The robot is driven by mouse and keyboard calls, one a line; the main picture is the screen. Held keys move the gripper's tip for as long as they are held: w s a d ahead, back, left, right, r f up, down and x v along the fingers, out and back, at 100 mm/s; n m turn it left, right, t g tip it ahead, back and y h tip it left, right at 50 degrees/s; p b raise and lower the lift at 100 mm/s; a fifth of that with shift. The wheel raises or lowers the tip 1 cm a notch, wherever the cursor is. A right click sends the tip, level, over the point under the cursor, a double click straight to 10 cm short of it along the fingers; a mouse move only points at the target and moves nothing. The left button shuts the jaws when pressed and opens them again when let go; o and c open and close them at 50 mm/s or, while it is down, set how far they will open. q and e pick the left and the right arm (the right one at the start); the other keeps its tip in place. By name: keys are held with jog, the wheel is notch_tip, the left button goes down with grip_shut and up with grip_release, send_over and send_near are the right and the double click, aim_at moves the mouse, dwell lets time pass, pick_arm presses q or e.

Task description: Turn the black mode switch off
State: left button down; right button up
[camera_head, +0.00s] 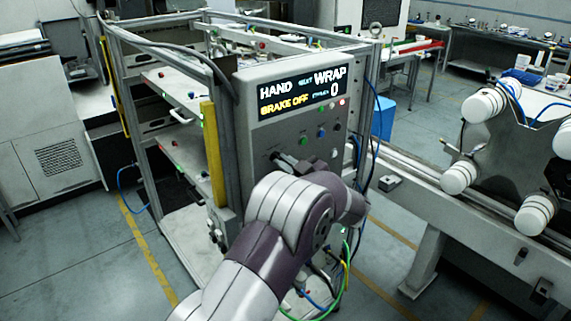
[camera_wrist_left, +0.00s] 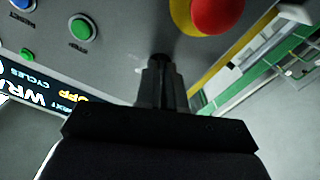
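The grey control panel (camera_head: 290,125) stands upright on a metal frame. Its screen (camera_head: 305,90) reads HAND, WRAP, BRAKE OFF and 0. My left gripper (camera_head: 277,157) is at the lower left of the panel face, partly hidden by my arm. In the left wrist view its fingers (camera_wrist_left: 162,82) are close together at the black mode switch (camera_wrist_left: 160,58), which sits between their tips and is mostly covered. The direction the switch points cannot be made out. My right gripper is not in view.
Beside the switch are a green button (camera_wrist_left: 83,28), a blue button (camera_wrist_left: 22,4) and a red mushroom button (camera_wrist_left: 215,12) on yellow. A yellow post (camera_head: 213,150) runs left of the panel. A conveyor rail (camera_head: 440,185) and white rollers (camera_head: 485,105) stand to the right.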

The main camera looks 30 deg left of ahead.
pick_arm(q)
jog(key=shift+n+b, duration=4.6)
jog(key=shift+b, duration=1.8)
jog(key=shift+r, duration=0.1)
jog(key=c, duration=1.2)
grip_release()
jog(key=shift+c, duration=0.2)
